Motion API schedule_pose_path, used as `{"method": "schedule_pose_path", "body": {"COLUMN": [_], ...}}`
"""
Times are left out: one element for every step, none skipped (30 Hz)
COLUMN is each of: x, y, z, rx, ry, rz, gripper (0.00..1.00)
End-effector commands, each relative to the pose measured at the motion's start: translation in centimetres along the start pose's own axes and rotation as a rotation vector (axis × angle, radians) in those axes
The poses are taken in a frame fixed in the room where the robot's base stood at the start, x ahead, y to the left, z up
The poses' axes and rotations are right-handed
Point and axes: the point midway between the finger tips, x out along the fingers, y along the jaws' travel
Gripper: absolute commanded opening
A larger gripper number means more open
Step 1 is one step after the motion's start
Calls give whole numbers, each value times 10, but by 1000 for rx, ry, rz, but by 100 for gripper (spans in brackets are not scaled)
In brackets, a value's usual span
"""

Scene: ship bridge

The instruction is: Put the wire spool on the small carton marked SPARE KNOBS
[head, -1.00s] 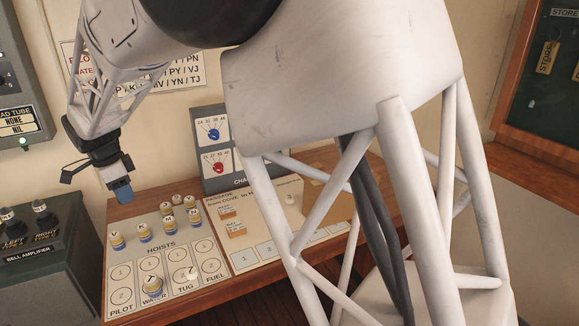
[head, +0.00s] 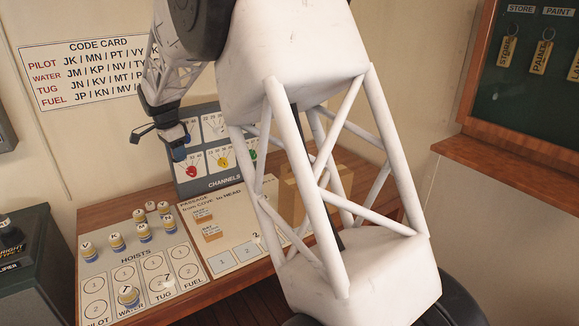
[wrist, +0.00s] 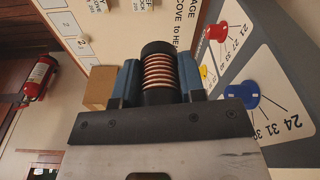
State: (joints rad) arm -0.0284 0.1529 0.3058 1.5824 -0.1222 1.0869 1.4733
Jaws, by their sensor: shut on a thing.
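The wire spool (wrist: 158,72), copper windings between black ends, is held between the blue fingers of my gripper (wrist: 160,82) in the wrist view. In the head view my gripper (head: 178,148) is in front of the channels panel, above the table, and the spool cannot be made out there. A brown carton (head: 292,199) stands on the table to the right of the passage board, partly hidden behind my arm's white struts. A brown box face also shows left of the fingers in the wrist view (wrist: 98,87). No marking on it is readable.
The hoists board (head: 130,260) holds several lettered knobs (head: 145,233). The passage board (head: 222,225) bears small tan tags. The channels panel (head: 225,181) stands upright at the back, close to my gripper. A key cabinet (head: 540,80) hangs at right.

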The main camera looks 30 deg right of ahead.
Motion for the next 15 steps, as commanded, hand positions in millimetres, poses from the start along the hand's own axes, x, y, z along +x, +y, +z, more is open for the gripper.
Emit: {"method": "schedule_pose_path", "body": {"x": [2,3,4,5,6,7,8,10,11,12,13,14,15,16,18], "y": [-2,-3,-4,-4,-5,-6,-6,-6,-6,-6,-6,-6,-6,-5,-4], "z": [-17,-25,-37,-46,-55,-67,-76,-85,-97,-105,-115,-127,-136,-145,-157], "rx": [4,5,6,6,7,6,7,8,7,8,9,8,9,10,9], "ry": [0,0,0,0,0,0,0,0,0,0,1,1,1,1,1], "rz": [0,0,0,0,0,0,-1,0,0,0,0,-1,-1,-1,0], "gripper": [13,13,13,13,13,13,13,13,13,13,13,13,13,13,13]}}
